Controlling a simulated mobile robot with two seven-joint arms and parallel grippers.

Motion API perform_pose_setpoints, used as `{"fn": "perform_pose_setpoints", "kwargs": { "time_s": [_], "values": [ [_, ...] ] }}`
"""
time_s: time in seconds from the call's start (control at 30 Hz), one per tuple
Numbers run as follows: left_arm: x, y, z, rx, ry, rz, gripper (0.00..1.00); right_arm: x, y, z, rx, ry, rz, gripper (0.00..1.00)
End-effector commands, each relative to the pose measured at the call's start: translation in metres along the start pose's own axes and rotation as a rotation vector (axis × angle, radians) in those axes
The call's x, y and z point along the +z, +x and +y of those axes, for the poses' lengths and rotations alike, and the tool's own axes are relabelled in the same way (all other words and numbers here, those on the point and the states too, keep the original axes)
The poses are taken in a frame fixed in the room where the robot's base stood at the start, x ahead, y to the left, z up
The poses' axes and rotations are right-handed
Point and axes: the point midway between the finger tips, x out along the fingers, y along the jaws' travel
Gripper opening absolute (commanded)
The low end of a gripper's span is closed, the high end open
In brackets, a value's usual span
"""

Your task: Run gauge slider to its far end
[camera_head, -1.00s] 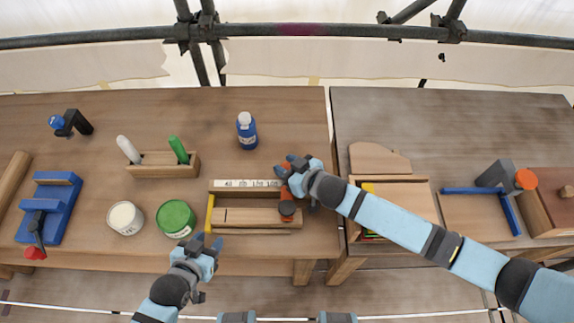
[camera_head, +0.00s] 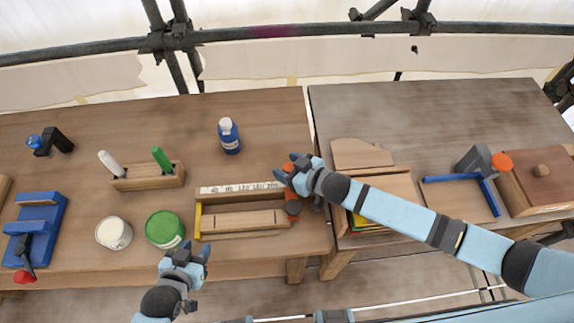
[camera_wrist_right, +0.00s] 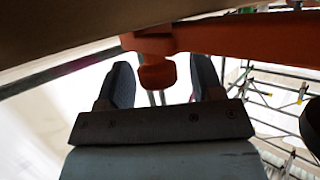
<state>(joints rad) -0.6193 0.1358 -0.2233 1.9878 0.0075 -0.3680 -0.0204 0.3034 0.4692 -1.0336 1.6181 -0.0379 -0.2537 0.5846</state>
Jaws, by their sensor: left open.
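The gauge is a wooden frame (camera_head: 245,233) with a numbered white scale (camera_head: 235,188) along its back and a yellow strip (camera_head: 198,220) at its left end. Its orange slider (camera_head: 292,203) sits at the right end, past the 200 mark. My right gripper (camera_head: 290,168) is at the back of the slider and partly hides it. In the right wrist view, an orange knob (camera_wrist_right: 157,72) stands between the fingers (camera_wrist_right: 163,82), with a gap visible on the right side.
A green can (camera_head: 165,228) and a white can (camera_head: 114,233) stand left of the gauge. A blue bottle (camera_head: 229,136) and a marker holder (camera_head: 148,176) stand behind it. A second table with a wooden tray (camera_head: 385,190) adjoins on the right.

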Motion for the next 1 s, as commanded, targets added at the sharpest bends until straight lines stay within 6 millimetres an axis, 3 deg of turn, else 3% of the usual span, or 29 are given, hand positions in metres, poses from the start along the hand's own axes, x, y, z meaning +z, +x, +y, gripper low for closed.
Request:
{"fn": "perform_pose_setpoints", "kwargs": {
  "time_s": [0.27, 0.43, 1.0],
  "values": [
    [0.000, 0.000, 0.002, 0.003, -0.001, 0.000, 0.43, -0.001, 0.000, 0.000, 0.000, 0.000, 0.001, 0.60],
    [0.000, 0.000, 0.002, 0.003, -0.002, 0.000, 0.43, -0.015, -0.005, 0.001, 0.000, -0.001, 0.004, 0.60],
    [0.006, 0.005, 0.003, 0.005, -0.003, 0.000, 0.43, -0.139, -0.058, 0.000, 0.000, -0.002, 0.004, 0.60]
  ]
}}
